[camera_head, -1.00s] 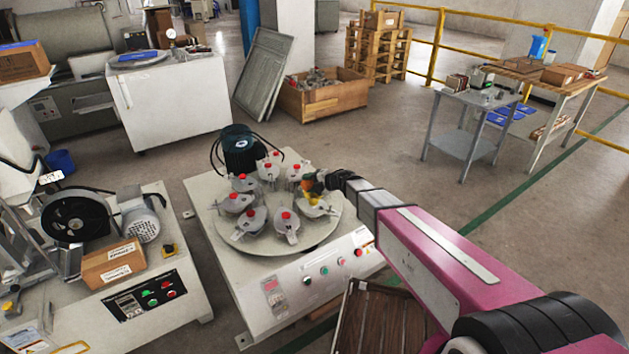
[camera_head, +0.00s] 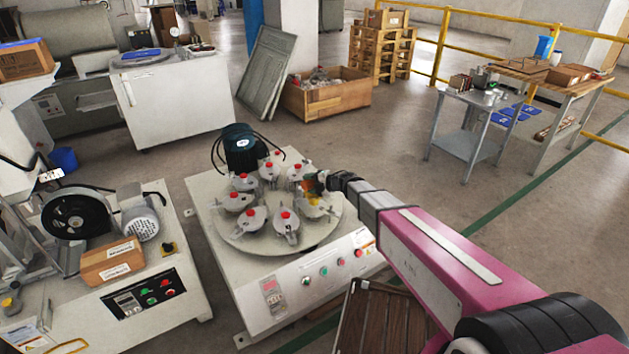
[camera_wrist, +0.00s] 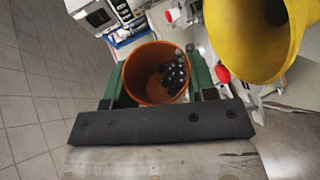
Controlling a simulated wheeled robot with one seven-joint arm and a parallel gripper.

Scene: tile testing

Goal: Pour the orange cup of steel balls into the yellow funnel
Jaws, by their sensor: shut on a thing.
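The orange cup (camera_wrist: 148,58) is held between the green fingers of my gripper (camera_wrist: 152,80) in the wrist view. Dark shiny steel balls (camera_wrist: 174,74) are gathered against its right inner wall. The yellow funnel (camera_wrist: 252,42) is at the upper right of the wrist view, close beside the cup and apart from it in the picture. In the head view, my gripper (camera_head: 316,183) is at the right side of the round turntable, and the funnel shows as a small yellow spot (camera_head: 313,202) just below it. The cup is too small there to make out its tilt.
A control panel with buttons (camera_head: 318,270) is on the machine's front. The floor to the right (camera_head: 400,160) is clear.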

